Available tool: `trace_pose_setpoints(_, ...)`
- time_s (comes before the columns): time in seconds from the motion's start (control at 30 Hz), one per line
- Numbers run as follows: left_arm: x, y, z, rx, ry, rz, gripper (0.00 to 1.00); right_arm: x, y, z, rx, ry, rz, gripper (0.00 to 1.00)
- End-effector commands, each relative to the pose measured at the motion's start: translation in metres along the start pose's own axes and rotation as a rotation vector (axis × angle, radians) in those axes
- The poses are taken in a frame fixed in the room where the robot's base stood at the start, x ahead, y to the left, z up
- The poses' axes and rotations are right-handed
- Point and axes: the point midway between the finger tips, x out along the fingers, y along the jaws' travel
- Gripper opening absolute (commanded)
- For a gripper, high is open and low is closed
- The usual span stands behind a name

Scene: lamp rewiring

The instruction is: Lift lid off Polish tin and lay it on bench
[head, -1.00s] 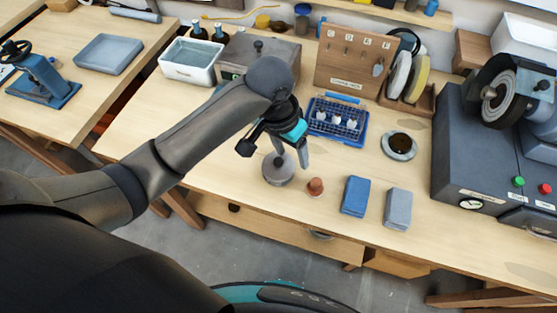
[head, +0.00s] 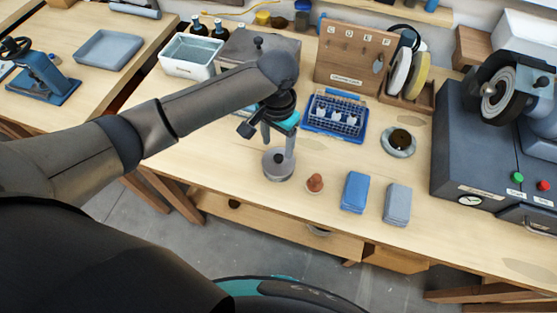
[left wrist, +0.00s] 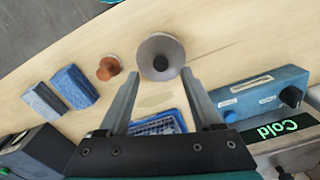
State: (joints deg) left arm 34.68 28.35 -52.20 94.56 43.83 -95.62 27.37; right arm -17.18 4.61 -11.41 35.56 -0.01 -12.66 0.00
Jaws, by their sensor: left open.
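The polish tin (head: 268,172) is a round grey tin on the bench near its front edge. Its lid (left wrist: 152,46) has a dark round knob (left wrist: 160,63). My left gripper (head: 279,150) is open and points down over the tin. In the left wrist view its two fingertips (left wrist: 160,74) are spread, with the knob roughly midway between them. Nothing is held. Contact with the lid cannot be told. My right gripper is not in view.
A small brown knobbed piece (head: 315,184), a blue block (head: 355,192) and a grey-blue block (head: 397,204) stand right of the tin. A blue crate (head: 335,130) lies behind. A dark grinder (head: 500,140) fills the right. Bare bench (head: 215,150) lies left.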

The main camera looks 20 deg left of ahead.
Motion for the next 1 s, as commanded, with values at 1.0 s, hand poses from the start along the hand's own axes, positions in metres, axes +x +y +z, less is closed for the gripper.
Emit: trace_pose_setpoints(1.0, 0.057, -0.001, -0.005, 0.001, 0.001, -0.001, 0.43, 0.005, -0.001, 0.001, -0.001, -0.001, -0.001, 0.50)
